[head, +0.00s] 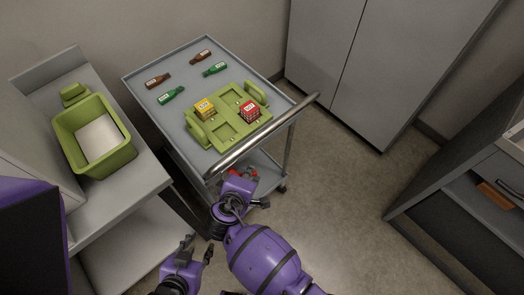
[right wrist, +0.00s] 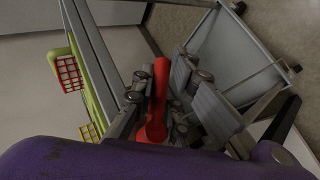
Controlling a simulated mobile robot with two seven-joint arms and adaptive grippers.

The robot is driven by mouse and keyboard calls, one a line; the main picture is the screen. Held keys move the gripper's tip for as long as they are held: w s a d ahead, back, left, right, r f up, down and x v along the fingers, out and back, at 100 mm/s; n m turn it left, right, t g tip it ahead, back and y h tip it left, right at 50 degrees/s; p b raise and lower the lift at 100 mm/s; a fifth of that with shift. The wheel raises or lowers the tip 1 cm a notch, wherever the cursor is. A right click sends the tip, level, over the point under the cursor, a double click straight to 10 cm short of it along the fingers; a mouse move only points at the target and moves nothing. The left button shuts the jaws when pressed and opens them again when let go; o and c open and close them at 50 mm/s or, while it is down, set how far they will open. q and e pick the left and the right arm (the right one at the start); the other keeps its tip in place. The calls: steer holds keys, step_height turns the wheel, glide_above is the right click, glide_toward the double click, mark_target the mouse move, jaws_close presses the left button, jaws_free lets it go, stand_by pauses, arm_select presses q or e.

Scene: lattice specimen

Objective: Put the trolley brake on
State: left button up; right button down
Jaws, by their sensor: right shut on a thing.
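The grey trolley (head: 153,107) stands in the middle of the head view, with a bar handle (head: 262,137) along its near side. A red brake lever (right wrist: 158,90) shows in the right wrist view between the fingers of my right gripper (right wrist: 155,105). In the head view only bits of red show below the handle, beside my right gripper (head: 243,176), which is shut on the lever. The lever's lower part is hidden by the fingers and my purple wrist. My left gripper (head: 198,248) is empty, its fingers apart, at the bottom of the head view, clear of the trolley.
On the trolley a green tray (head: 228,127) holds a yellow and a red box; several bottles lie behind it. A counter with a green bin (head: 124,158) stands close at left. Cabinets (head: 360,60) stand behind. Floor (head: 340,200) is open at right.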

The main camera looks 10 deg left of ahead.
steer(key=shift+w, duration=0.1)
steer(key=shift+t+b, duration=0.3)
steer(key=shift+w+d+r+n+t+h+b, duration=0.15)
steer(key=shift+r+n+t+h+b, duration=0.3)
steer(key=shift+t+b, duration=0.35)
steer(key=shift+r+t+h, duration=0.2)
steer(key=shift+t+h, duration=0.05)
steer(key=shift+t, duration=0.05)
arm_select(q)
steer(key=shift+g, duration=0.3)
steer(key=s+f, duration=0.2)
steer(key=f, duration=0.1)
steer(key=shift+s+f, duration=0.25)
steer(key=shift+s, duration=0.05)
arm_select(e)
steer(key=shift+w+r, duration=0.1)
